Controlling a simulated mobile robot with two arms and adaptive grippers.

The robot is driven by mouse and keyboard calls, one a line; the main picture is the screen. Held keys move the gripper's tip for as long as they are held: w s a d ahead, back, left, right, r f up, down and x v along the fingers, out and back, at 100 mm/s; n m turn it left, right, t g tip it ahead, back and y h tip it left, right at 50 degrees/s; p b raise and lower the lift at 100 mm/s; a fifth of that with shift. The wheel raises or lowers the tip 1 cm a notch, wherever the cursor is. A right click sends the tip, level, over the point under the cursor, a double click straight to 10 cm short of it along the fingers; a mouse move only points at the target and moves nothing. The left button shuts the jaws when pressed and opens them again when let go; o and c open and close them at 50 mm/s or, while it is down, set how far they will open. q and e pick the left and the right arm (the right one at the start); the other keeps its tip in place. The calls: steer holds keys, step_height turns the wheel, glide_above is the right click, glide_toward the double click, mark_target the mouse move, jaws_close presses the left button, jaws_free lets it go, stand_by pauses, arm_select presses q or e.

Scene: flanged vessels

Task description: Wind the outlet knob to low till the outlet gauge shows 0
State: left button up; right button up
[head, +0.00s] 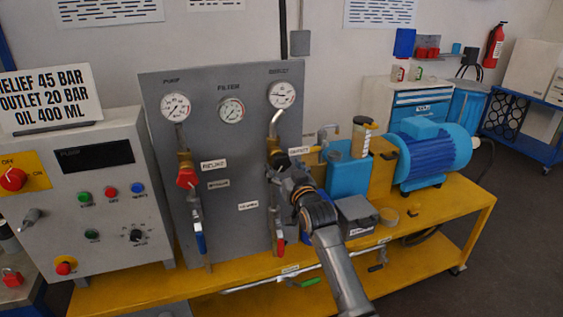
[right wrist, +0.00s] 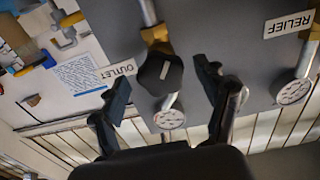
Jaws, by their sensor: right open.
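The outlet gauge (head: 282,95) is a white dial at the panel's upper right; its needle is too small to read surely. It also shows upside down in the right wrist view (right wrist: 170,118). The outlet knob (right wrist: 160,73) is black with a pale mark, on a brass valve. It sits between the spread fingers of my right gripper (right wrist: 163,80), with space visible on both sides. My left gripper is out of view.
The red relief knob (head: 187,178) and pump gauge (head: 175,107) are left on the grey panel (head: 228,160). A control box (head: 85,200) stands further left. A blue tank (head: 347,172) and blue motor (head: 430,152) are right on the yellow bench (head: 450,212).

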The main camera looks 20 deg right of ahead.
steer(key=shift+w+a, duration=0.1)
steer(key=shift+w, duration=1.05)
steer(key=c, duration=1.2)
